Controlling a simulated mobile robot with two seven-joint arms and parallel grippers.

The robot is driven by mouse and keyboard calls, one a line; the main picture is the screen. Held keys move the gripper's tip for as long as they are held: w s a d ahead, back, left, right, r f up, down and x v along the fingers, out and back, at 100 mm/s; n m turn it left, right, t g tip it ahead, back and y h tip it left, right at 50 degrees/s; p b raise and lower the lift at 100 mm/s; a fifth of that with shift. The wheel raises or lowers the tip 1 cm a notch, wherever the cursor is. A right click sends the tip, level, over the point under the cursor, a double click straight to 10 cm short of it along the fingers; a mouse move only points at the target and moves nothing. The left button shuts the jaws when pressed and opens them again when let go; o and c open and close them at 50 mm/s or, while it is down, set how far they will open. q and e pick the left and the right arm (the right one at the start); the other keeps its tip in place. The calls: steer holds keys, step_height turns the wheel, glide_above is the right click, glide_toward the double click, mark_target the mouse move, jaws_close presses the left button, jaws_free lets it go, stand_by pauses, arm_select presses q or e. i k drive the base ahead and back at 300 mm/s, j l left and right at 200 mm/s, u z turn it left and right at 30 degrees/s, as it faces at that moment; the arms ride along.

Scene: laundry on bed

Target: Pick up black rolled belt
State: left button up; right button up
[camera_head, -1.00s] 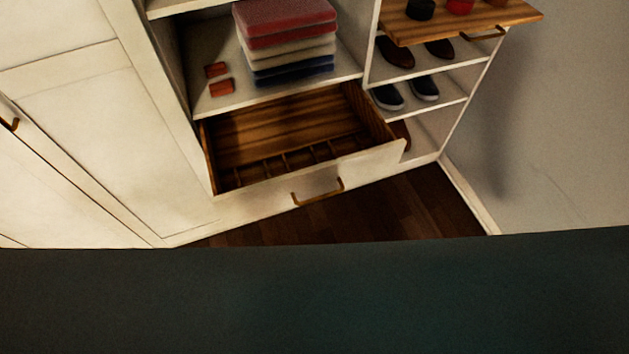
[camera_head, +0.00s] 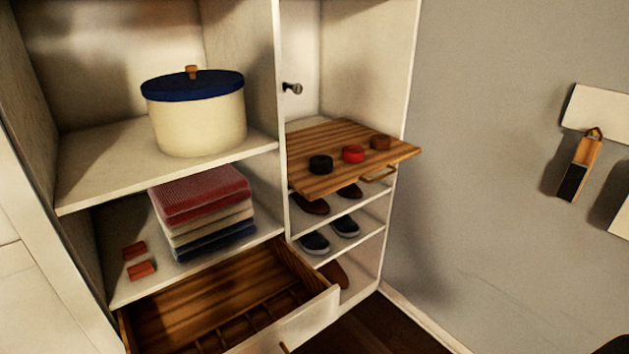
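A black rolled belt (camera_head: 320,164) lies on a pulled-out wooden shelf (camera_head: 336,185) in the right column of the wardrobe. It is a small round roll near the shelf's left front part. A red roll (camera_head: 353,153) and a brown roll (camera_head: 380,142) lie to its right in a row, apart from it. Neither of my grippers shows in the head view.
An open wooden drawer (camera_head: 215,300) with dividers juts out at lower left. Above it are folded clothes (camera_head: 203,205) and two small red-brown blocks (camera_head: 140,270). A cream bin with a blue lid (camera_head: 198,115) stands higher. Shoes (camera_head: 330,238) sit below the wooden shelf. A grey wall (camera_head: 480,150) is at right.

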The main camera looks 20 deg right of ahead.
mark_target(320, 164)
steer(key=i+l, duration=0.15)
steer(key=l, duration=0.25)
steer(key=i+l, duration=0.1)
steer(key=l, duration=0.25)
steer(key=i+l, duration=0.15)
steer(key=l, duration=0.25)
steer(key=i+l, duration=0.1)
steer(key=l, duration=0.25)
steer(key=i+l, duration=0.15)
steer(key=l, duration=0.25)
steer(key=i+l, duration=0.1)
steer(key=l, duration=0.3)
steer(key=i+l+u, duration=0.1)
steer(key=l, duration=0.25)
